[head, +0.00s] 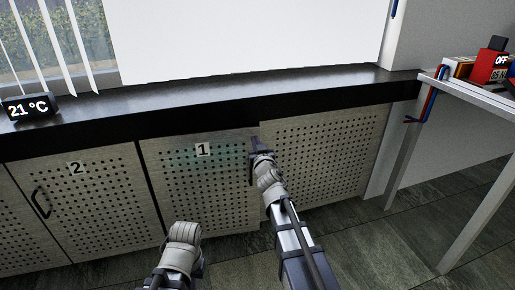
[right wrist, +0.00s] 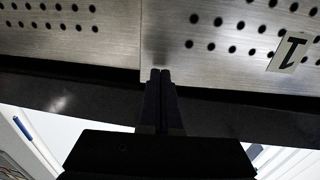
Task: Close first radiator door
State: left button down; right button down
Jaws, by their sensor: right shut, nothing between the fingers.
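The first radiator door (head: 205,190) is a perforated metal panel with a "1" label, under the dark sill. It looks flush or nearly flush with its neighbours; a small gap cannot be ruled out. My right gripper (head: 256,143) is shut and empty at the door's upper right corner. In the right wrist view, its fingertips (right wrist: 161,72) are together against or just in front of the door (right wrist: 215,55), close to the seam. I cannot tell whether they touch.
Door 2 (head: 85,205), with a black handle, is to the left. A plain perforated panel (head: 325,155) is to the right. The black sill (head: 200,108) overhangs the doors. A table (head: 480,98) stands at the right. The dark floor (head: 370,245) in front is clear.

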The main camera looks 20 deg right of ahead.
aim_at(253, 134)
pick_arm(q)
jog(key=shift+w, duration=0.15)
pick_arm(e)
jog(key=shift+w, duration=0.9)
